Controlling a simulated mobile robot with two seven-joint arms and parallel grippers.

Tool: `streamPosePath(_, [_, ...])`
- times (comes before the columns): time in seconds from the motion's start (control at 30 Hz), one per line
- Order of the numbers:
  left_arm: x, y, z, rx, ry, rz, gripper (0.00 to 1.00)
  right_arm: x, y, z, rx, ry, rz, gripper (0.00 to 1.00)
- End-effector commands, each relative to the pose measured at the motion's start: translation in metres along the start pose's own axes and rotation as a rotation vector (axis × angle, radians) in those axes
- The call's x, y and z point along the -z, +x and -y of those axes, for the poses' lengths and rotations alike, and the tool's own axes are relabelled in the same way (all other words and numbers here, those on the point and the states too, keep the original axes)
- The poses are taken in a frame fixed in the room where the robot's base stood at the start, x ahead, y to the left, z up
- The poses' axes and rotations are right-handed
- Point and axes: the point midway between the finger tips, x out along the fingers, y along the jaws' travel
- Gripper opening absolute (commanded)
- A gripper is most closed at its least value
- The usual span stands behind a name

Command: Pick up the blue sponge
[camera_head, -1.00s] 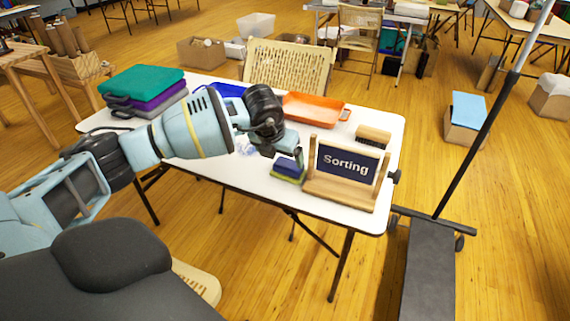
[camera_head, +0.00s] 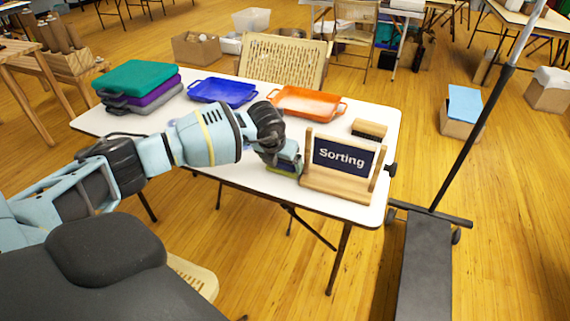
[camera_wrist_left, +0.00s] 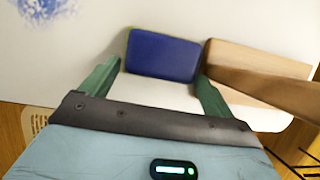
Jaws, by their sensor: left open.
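The blue sponge (camera_wrist_left: 162,56) lies at the front part of the white table, and in the left wrist view it shows just beyond and between my left fingertips. A green edge shows under or beside it. In the head view my left gripper (camera_head: 284,160) is over the sponge and hides most of it; a green strip (camera_head: 281,171) shows below the fingers. In the left wrist view my left gripper (camera_wrist_left: 152,85) is open, with its two green fingers apart and nothing between them that I can see as held. My right gripper is not in view.
A wooden stand with a "Sorting" sign (camera_head: 342,155) is close on the right of the sponge. A brush (camera_head: 369,129), an orange tray (camera_head: 305,102), a blue tray (camera_head: 222,91) and stacked folded cloths or cases (camera_head: 140,85) share the table (camera_head: 235,171). A pole stands right.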

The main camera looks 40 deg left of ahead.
Motion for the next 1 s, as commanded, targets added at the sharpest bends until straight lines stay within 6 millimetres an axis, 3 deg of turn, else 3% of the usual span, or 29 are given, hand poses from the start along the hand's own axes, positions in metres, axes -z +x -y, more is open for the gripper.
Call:
streamPosePath(0.3, [0.0,0.0057,-0.0004,-0.001,0.0,0.001,0.88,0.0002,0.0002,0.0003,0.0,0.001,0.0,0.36])
streamPosePath(0.57, [-0.0001,0.0055,-0.0004,-0.001,0.0,0.001,0.54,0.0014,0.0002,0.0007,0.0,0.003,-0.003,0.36])
streamPosePath(1.0, [-0.0047,-0.0038,-0.0001,0.001,0.0,0.004,0.53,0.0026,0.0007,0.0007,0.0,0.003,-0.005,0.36])
